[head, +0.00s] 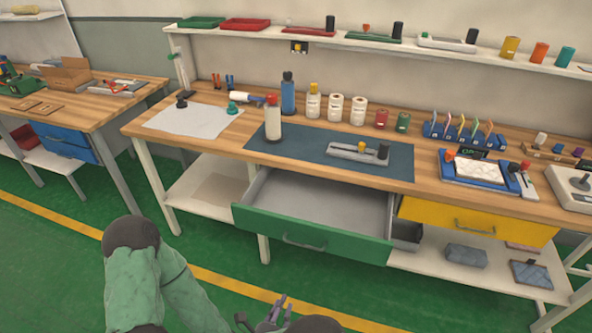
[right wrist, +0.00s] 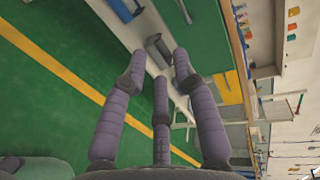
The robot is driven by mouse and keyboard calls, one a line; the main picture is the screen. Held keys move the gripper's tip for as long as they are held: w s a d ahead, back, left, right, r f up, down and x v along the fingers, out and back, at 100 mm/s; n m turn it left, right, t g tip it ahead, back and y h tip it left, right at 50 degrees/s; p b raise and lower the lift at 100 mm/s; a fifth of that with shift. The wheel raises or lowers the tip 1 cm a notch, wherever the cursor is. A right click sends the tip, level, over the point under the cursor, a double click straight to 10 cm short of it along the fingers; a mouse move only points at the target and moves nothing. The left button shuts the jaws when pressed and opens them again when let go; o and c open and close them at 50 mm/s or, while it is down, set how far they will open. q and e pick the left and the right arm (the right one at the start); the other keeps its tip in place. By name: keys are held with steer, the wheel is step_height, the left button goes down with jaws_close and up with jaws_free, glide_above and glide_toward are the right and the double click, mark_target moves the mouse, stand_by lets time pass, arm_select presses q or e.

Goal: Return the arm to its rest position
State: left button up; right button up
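My right gripper (head: 264,312) shows at the bottom edge of the head view, low in front of the bench and apart from the open green drawer (head: 310,237). In the right wrist view my right gripper (right wrist: 160,68) has its purple fingers spread, with nothing between them. It is open and empty. My left arm, in a green sleeve with a dark joint, stands at the lower left of the head view. My left gripper is not visible.
The wooden workbench (head: 222,146) carries a blue mat (head: 300,150), bottles, rolls and a blue tray (head: 480,182). The green drawer juts out toward me. A yellow drawer (head: 475,221) is beside it. The green floor (head: 60,265) in front is clear.

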steer(key=w+d+f+n+g+y, duration=0.2)
steer(key=d+f+n+g, duration=0.15)
steer(key=f+n, duration=0.2)
steer(key=w+d+f+n+g+y, duration=0.3)
steer(key=f+n+g, duration=0.1)
steer(key=f+n, duration=0.15)
steer(key=s+d+f+n+g+y, duration=0.2)
steer(key=s+d+n+g, duration=0.1)
steer(key=s, duration=0.4)
steer(key=s+d+f+n+g+y+p, duration=0.1)
steer(key=s+d+n+g, duration=0.3)
steer(key=s, duration=0.4)
steer(key=shift+s+d+f+n+y, duration=0.25)
steer(key=shift+f+n+y, duration=0.2)
steer(key=shift+f, duration=0.35)
